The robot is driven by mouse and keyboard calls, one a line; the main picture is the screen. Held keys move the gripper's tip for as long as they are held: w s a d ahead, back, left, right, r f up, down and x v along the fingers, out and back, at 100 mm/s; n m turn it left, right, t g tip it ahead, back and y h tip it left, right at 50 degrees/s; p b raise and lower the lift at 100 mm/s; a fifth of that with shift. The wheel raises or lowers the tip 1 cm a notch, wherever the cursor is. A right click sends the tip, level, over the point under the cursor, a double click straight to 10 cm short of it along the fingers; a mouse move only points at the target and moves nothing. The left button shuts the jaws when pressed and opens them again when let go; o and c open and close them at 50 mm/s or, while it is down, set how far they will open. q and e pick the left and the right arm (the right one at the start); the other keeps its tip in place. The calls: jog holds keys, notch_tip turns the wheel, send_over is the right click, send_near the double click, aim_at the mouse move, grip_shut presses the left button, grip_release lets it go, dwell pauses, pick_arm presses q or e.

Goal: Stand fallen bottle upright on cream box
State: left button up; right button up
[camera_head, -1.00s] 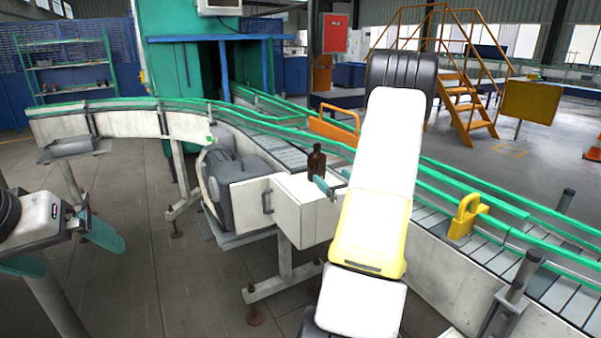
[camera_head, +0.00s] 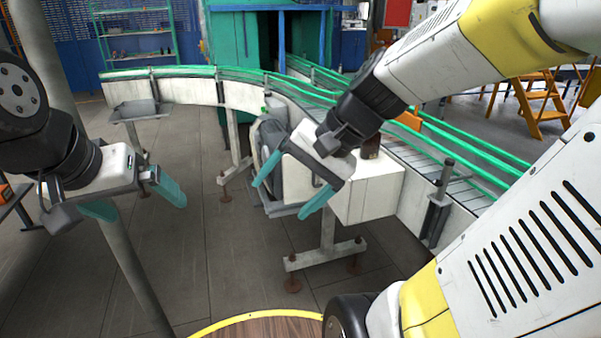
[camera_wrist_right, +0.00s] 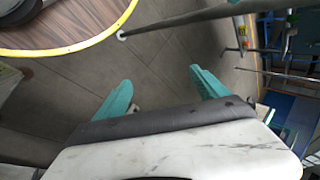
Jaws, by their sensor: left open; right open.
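The dark brown bottle (camera_head: 371,147) is in the head view, partly hidden behind my right wrist. Its visible part looks upright on top of the cream box (camera_head: 375,200) beside the conveyor. My right gripper (camera_head: 288,190) is open and empty, in front and to the left of the bottle, apart from it, fingers pointing down-left. The right wrist view also shows its teal fingers (camera_wrist_right: 160,82) apart, with only floor between them. My left gripper (camera_head: 138,203) is open and empty over the floor at the left, far from the box.
A round wooden table (camera_head: 265,327) with a yellow rim is at the bottom edge; it also shows in the right wrist view (camera_wrist_right: 60,35). The green-railed conveyor (camera_head: 190,85) curves behind the box. A grey post (camera_head: 135,260) stands at the left. Floor between is clear.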

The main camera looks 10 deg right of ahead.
jog(key=shift+s+d+r+n+t+h, duration=0.3)
jog(key=shift+d+r+n+t+h, duration=0.2)
jog(key=shift+d+n+h, duration=0.35)
jog(key=shift+s+d+r+n+t+h, duration=0.4)
jog(key=shift+d+n+t+h, duration=0.2)
jog(key=shift+n, duration=0.5)
jog(key=shift+s+d+r+n+t+h, duration=0.25)
jog(key=shift+d+r+n+t+h, duration=0.2)
jog(key=shift+d+n+h, duration=0.35)
